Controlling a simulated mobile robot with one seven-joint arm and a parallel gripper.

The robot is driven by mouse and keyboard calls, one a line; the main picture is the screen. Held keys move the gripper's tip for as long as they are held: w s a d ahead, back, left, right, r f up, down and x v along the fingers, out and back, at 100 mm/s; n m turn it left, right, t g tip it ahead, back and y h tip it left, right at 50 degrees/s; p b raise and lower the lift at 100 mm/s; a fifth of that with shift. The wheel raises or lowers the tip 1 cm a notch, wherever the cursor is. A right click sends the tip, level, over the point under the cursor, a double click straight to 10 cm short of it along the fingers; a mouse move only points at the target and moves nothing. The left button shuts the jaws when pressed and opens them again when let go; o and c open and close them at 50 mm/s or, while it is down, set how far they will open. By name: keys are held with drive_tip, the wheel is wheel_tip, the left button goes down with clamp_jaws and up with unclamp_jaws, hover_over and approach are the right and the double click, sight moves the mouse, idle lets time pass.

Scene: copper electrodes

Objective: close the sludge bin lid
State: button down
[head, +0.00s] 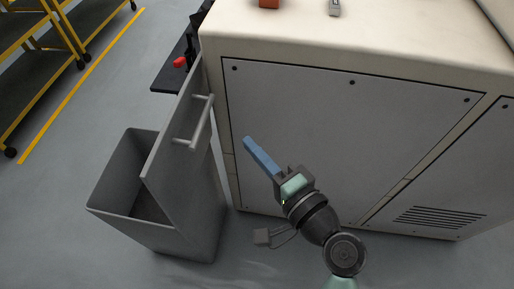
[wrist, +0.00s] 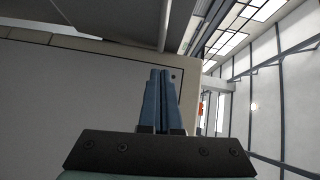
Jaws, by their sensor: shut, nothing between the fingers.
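The grey sludge bin (head: 182,232) stands on the floor at the left of the cream machine in the head view, its mouth open. Its grey lid (head: 178,132) is raised, standing steeply tilted on the bin's machine side. A pale bar handle (head: 199,122) is on the lid's face toward the machine. My gripper (head: 247,141) has blue fingers, shut and empty, to the right of the lid and apart from it, in front of the machine's side panel. In the wrist view the shut fingers (wrist: 159,72) point upward in the picture; a grey surface and a bar show beyond them.
The cream machine (head: 400,48) with grey side panels fills the right. A dark shelf with a red item (head: 179,62) is behind the lid. Yellow-framed carts (head: 70,35) stand at the far left beyond a yellow floor line. The floor left of the bin is clear.

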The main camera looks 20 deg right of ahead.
drive_tip(key=w+a, duration=0.5)
drive_tip(key=w, duration=0.2)
drive_tip(key=shift+w+f+p, duration=0.3)
drive_tip(key=shift+w+f, duration=0.05)
drive_tip(key=shift+f, duration=0.1)
drive_tip(key=shift+a+r, duration=0.1)
